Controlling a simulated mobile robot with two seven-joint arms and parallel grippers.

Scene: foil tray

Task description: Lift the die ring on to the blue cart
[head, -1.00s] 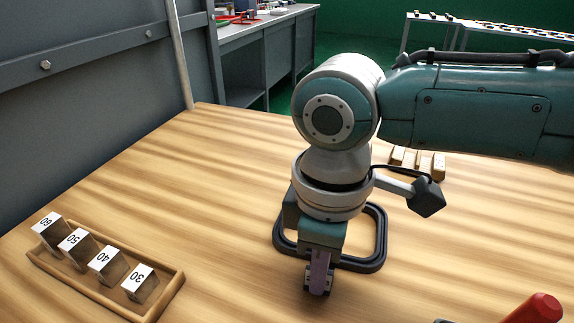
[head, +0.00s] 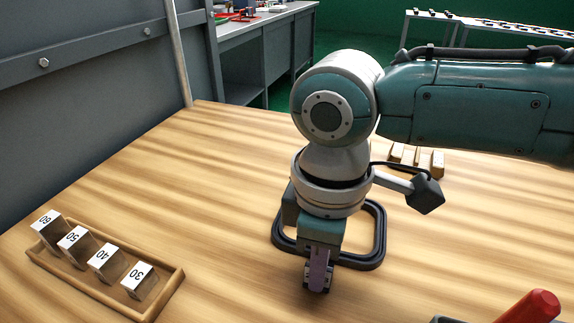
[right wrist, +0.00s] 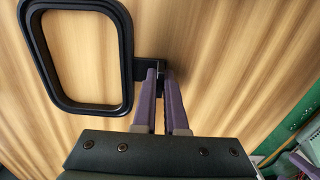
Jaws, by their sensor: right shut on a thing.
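The die ring (head: 379,232) is a black rounded rectangular frame with an open middle. In the head view it lies at or very near the wooden tabletop, partly hidden behind my right wrist. My right gripper (head: 318,284) points down at the ring's near side. In the right wrist view its purple fingers (right wrist: 161,78) are shut on a small black tab at the side of the ring (right wrist: 124,50). I cannot tell whether the ring touches the table. The blue cart is not clearly seen in any view. My left gripper is not in view.
A wooden tray (head: 166,296) with several blocks marked 60 to 30 stands at the lower left. Small wooden blocks (head: 428,160) lie behind my right arm. A red object (head: 532,307) is at the lower right.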

